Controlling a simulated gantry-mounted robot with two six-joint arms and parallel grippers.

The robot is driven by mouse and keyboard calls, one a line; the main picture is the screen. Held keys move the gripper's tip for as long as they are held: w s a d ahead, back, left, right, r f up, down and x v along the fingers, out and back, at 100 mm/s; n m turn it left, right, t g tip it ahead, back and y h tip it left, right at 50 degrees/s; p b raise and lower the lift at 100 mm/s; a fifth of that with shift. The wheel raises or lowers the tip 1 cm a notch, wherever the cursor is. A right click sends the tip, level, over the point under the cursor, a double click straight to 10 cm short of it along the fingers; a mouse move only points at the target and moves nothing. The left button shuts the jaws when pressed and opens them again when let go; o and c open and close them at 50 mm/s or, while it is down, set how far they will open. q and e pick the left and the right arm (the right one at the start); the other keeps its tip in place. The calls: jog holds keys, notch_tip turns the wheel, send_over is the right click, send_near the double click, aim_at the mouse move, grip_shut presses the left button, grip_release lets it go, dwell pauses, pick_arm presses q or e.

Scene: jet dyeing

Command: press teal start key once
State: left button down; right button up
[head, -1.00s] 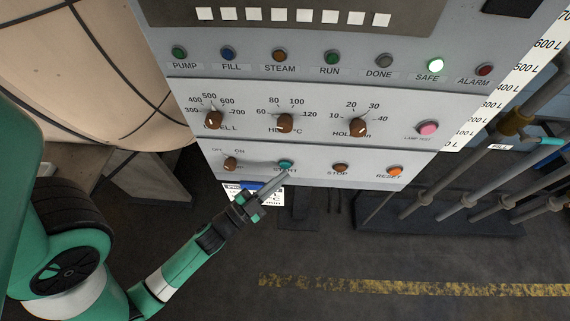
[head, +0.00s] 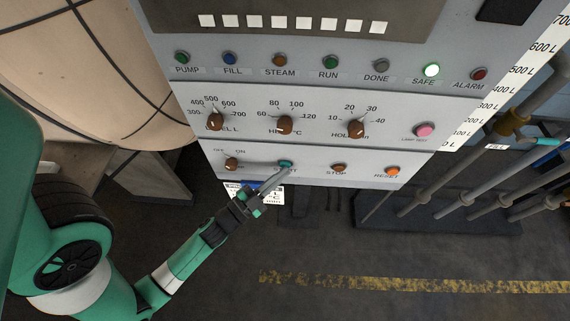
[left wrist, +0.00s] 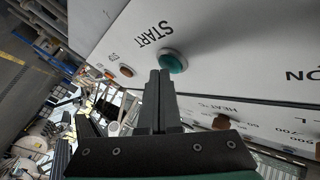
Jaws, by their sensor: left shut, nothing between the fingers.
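The teal start key (head: 286,164) is a round button on the lower strip of the control panel, above the word START. In the left wrist view the teal key (left wrist: 173,62) sits in a pale ring just beyond my fingertips. My left gripper (head: 281,174) is shut and empty, its fingertips right at the key from below. In the left wrist view the shut fingers (left wrist: 159,76) point at the key's edge. I cannot tell whether they touch it. My right gripper is not in view.
A brown stop button (head: 338,168) and an orange reset button (head: 392,171) are to the right of the key. A brown off/on knob (head: 232,163) is to its left. Three brown dials are above. Pipes (head: 480,165) stand at right.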

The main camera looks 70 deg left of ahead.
pick_arm(q)
jog(key=shift+w+a+p, duration=0.1)
jog(key=shift+a+p, duration=0.15)
jog(key=shift+p, duration=0.1)
jog(key=shift+d+f, duration=0.1)
dwell(0.5)
jog(key=shift+s+d+b, duration=0.35)
jog(key=shift+d+b, duration=0.35)
jog(key=shift+b, duration=0.35)
